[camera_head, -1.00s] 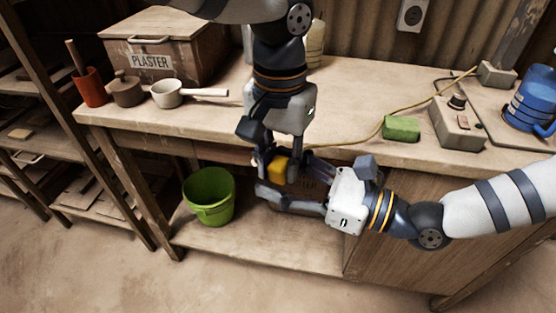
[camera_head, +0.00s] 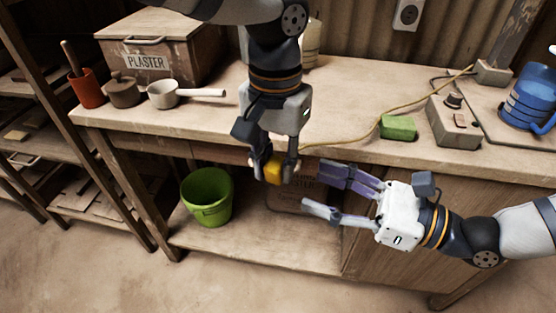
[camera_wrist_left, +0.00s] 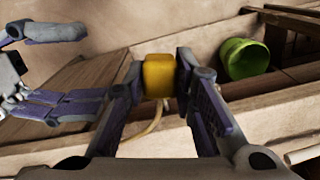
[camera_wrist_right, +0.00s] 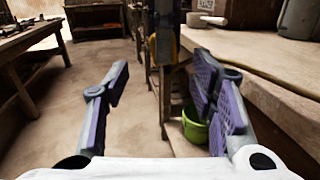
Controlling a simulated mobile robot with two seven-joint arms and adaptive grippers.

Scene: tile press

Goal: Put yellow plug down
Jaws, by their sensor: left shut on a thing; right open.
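The yellow plug (camera_head: 273,168) is held between the fingers of my left gripper (camera_head: 275,172), in front of the bench's front edge and above the lower shelf. In the left wrist view the plug (camera_wrist_left: 159,75) sits between both fingertips, with a pale cord below it. My right gripper (camera_head: 325,192) is open and empty, to the right of the plug and apart from it. In the right wrist view its fingers (camera_wrist_right: 155,85) are spread wide, and a bit of the yellow plug shows beyond them.
The bench top (camera_head: 335,105) has clear room in the middle. A green sponge (camera_head: 398,127), a grey switch box (camera_head: 455,122) and a blue jug (camera_head: 527,98) are at right. A white pan (camera_head: 163,95) and plaster box (camera_head: 150,45) are at left. A green bucket (camera_head: 207,198) stands below.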

